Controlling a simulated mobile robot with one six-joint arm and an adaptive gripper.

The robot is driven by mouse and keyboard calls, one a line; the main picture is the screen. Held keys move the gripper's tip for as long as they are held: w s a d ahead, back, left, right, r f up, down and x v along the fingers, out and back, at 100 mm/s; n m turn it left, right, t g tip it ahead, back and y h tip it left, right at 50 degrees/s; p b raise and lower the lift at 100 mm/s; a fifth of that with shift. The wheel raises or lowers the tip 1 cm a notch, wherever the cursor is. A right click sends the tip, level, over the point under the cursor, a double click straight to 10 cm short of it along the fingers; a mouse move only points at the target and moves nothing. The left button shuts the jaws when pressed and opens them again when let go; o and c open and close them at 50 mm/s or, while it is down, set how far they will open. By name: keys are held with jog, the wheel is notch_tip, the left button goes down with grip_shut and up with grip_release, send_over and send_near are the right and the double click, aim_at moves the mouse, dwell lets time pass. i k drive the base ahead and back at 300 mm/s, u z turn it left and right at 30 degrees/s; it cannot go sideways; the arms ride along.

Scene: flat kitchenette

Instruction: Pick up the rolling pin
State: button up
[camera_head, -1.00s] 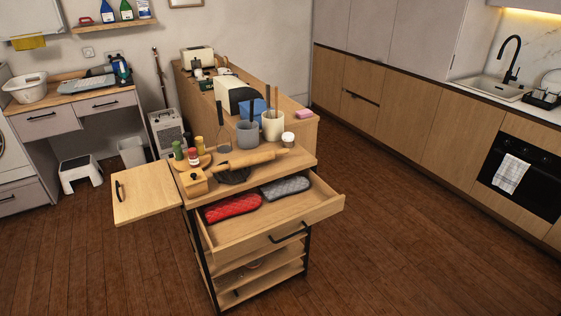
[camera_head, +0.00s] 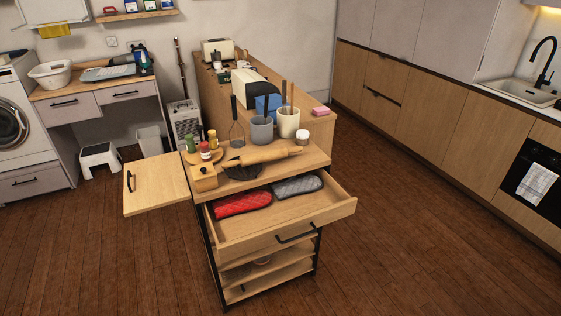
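The wooden rolling pin (camera_head: 262,156) lies on top of the wooden cart (camera_head: 318,160), near its front edge above the open drawer. It lies slightly aslant, its right end farther back, and partly over a dark round item (camera_head: 243,173). A small wooden box (camera_head: 204,178) stands by its left end. My gripper is not in view.
The cart's drawer (camera_head: 335,208) is pulled out, with a red mitt (camera_head: 243,204) and a grey mitt (camera_head: 297,186) inside. Utensil pots (camera_head: 288,122) stand behind the pin. The floor (camera_head: 420,240) to the right is clear.

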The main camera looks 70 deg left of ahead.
aim_at(264, 156)
jog(key=z, duration=0.1)
jog(key=k, duration=1.35)
jog(key=u, duration=3.8)
jog(key=i, duration=0.15)
jog(key=z, duration=1.75)
